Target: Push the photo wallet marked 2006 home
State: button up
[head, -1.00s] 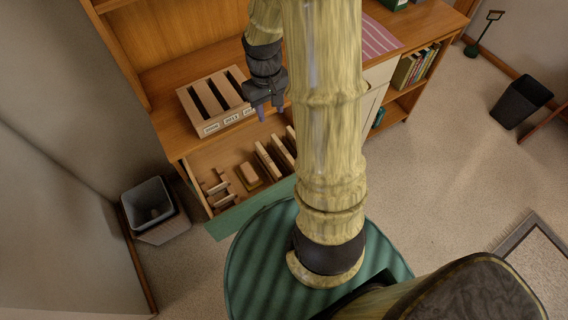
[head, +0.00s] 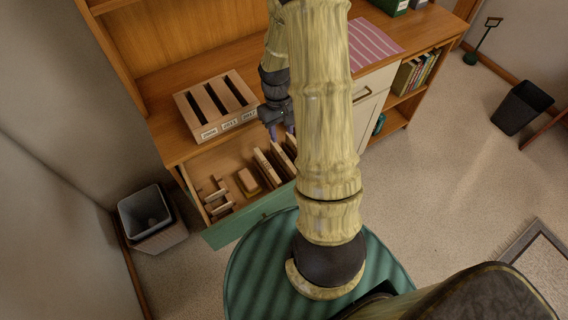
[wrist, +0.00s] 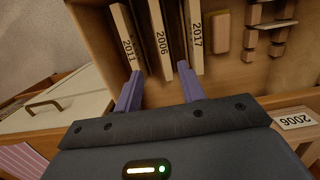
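The photo wallet marked 2006 (wrist: 157,38) stands on edge in the open drawer, between the wallet marked 2011 (wrist: 127,38) and the wallet marked 2017 (wrist: 195,38). My gripper (wrist: 160,74) is open, its purple fingers on either side of the near end of the 2006 wallet; I cannot tell whether they touch any wallet. In the head view my gripper (head: 281,135) is over the right part of the drawer, partly hiding the wallets. The wooden slotted holder (head: 187,104) stands on the desk top above, its three slots labelled along the front; its 2006 label (wrist: 297,120) shows in the wrist view.
The drawer (head: 222,236) also holds a tan block (head: 247,180) and small wooden pieces (head: 217,196) at the left. A grey bin (head: 146,210) stands on the floor at left. A cream cabinet door (head: 368,95) is to the right. My arm crosses the middle.

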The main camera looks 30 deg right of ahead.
aim_at(284, 155)
jog(key=f, duration=0.4)
jog(key=s+f, duration=0.1)
jog(key=f, duration=0.1)
jog(key=shift+f, duration=0.2)
jog(key=f, duration=0.1)
jog(key=s+f, duration=0.1)
jog(key=f, duration=0.2)
jog(key=shift+s+a, duration=0.15)
jog(key=shift+a, duration=0.15)
jog(key=shift+f, duration=0.55)
grip_shut()
